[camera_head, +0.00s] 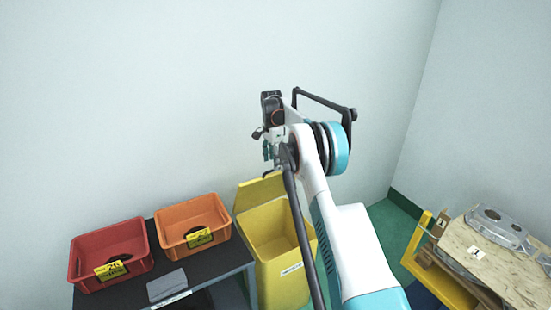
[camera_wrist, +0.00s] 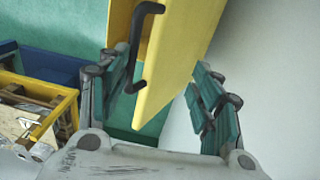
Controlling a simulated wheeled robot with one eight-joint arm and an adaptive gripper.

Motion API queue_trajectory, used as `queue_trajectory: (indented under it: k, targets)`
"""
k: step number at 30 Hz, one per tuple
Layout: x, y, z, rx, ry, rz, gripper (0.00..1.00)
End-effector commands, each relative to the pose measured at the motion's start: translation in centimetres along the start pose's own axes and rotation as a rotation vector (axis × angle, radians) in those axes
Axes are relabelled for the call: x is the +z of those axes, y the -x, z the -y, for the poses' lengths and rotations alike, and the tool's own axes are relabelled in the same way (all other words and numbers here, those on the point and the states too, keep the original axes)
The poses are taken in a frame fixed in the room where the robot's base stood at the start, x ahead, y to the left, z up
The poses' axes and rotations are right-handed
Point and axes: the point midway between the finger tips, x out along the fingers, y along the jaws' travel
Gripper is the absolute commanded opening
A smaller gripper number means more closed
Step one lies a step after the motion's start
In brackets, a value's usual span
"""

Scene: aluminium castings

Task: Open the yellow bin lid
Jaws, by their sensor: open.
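The yellow bin (camera_head: 280,262) stands right of the black table in the head view. Its yellow lid (camera_head: 258,191) is raised and stands tilted up at the back, and the bin's inside shows. In the wrist view the lid (camera_wrist: 180,50) reaches between my two teal fingers, with its black bent handle (camera_wrist: 137,48) on the left face, near the left finger. My gripper (camera_head: 268,152) is open just above the lid in the head view; the wrist view also shows its fingers apart (camera_wrist: 160,78). I cannot tell whether a finger touches the lid. My arm hides the bin's right part.
A red crate (camera_head: 78,262) and an orange crate (camera_head: 166,238) stand on the black table (camera_head: 200,275) at left. A wooden crate top with a metal casting (camera_head: 495,228) and a yellow frame (camera_head: 418,238) are at right. The wall is close behind the bin.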

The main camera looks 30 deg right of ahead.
Motion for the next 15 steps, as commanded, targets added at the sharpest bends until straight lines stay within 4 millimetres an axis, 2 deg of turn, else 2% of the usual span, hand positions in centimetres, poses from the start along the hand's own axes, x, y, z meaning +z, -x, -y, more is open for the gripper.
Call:
queue_trajectory:
  k: [1,4,10,13,15]
  targets:
    - [0.5,-0.6,0.5,-0.012,0.005,0.003,0.43]
    - [0.5,-0.6,0.5,-0.012,0.004,0.003,0.47]
    - [0.5,-0.4,0.5,-0.012,0.004,0.003,0.46]
    - [0.4,0.1,0.5,-0.012,0.004,0.003,0.43]
    - [0.4,0.8,0.4,-0.012,0.003,0.003,0.36]
